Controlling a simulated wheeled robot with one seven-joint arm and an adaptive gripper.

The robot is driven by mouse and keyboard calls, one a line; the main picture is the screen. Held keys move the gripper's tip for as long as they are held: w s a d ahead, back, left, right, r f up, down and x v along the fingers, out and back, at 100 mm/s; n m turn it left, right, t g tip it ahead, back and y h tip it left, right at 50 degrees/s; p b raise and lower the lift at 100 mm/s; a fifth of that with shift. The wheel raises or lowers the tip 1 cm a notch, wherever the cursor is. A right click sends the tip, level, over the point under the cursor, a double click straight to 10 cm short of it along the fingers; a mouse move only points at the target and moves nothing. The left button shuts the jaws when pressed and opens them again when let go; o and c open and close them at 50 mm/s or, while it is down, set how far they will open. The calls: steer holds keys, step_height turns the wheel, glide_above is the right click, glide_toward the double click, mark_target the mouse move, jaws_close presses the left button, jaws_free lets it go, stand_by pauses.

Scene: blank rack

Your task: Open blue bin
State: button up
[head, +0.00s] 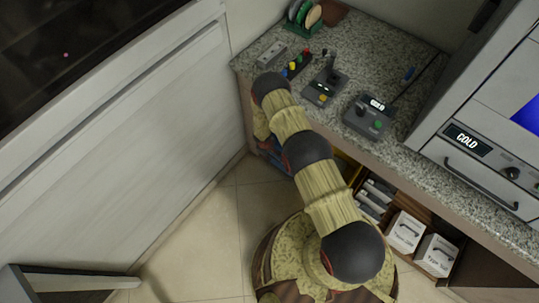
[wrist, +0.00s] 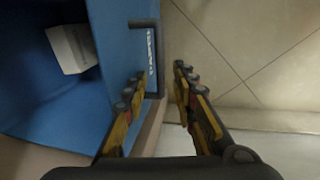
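The blue bin (wrist: 112,65) fills the left of the wrist view. I see into it, and a small white box (wrist: 73,48) lies inside. Its black handle (wrist: 162,55) is on the edge facing the floor, beside a white label. My gripper (wrist: 158,75) has its two yellow-and-black fingers apart, one on each side of the handle's bar. I cannot tell whether either finger touches it. In the head view only a small blue patch of the bin (head: 272,150) shows below the counter. My arm hides the gripper there.
The granite counter (head: 400,50) carries several control boxes and a green rack with discs. White boxes (head: 405,232) stand on the shelf below at right. A pale cabinet front (head: 150,110) is at left. Tiled floor (head: 205,225) is clear between it and my base.

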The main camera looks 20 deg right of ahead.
steer(key=shift+f, duration=0.15)
steer(key=shift+c, duration=0.6)
jaws_close()
stand_by(0.4)
